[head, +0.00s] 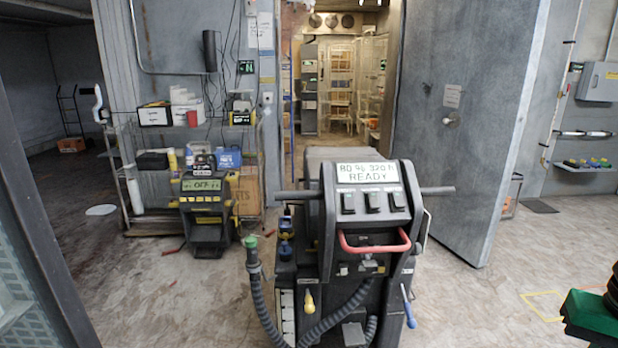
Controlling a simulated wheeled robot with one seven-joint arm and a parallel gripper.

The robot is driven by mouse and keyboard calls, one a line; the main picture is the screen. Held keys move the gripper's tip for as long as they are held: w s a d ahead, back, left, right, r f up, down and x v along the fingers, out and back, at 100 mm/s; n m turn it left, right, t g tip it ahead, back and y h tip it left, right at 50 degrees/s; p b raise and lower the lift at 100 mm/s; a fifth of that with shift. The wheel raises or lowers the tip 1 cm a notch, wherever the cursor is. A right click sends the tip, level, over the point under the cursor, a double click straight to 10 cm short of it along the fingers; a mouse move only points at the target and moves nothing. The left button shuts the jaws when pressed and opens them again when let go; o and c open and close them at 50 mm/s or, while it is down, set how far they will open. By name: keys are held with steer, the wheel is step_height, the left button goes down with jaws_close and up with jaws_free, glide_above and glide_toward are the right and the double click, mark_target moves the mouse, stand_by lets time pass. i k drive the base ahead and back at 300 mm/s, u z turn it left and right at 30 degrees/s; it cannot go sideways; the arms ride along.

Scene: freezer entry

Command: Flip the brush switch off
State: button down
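A dark floor-cleaning machine (335,235) stands upright in the middle of the head view, its control panel facing me. Its lit display (367,172) reads READY on the lower line. Below it are three dark rocker switches in a row: left (348,203), middle (372,202) and right (397,200). The labels above them are too blurred to read surely, so I cannot tell which is the brush switch or how each is set. A red handle (375,245) curves below the switches.
A horizontal bar (437,190) sticks out on both sides of the machine. A green and black object (592,318) fills the lower right edge. A smaller machine (205,215) displaying OFF stands by a shelf at left. A heavy grey door (470,120) stands open behind. Floor at right is mostly clear.

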mark_target(349, 198)
steer(key=z, duration=0.05)
steer(key=k, duration=1.35)
steer(key=u, duration=0.25)
steer(key=i, duration=1.9)
steer(key=z, duration=0.65)
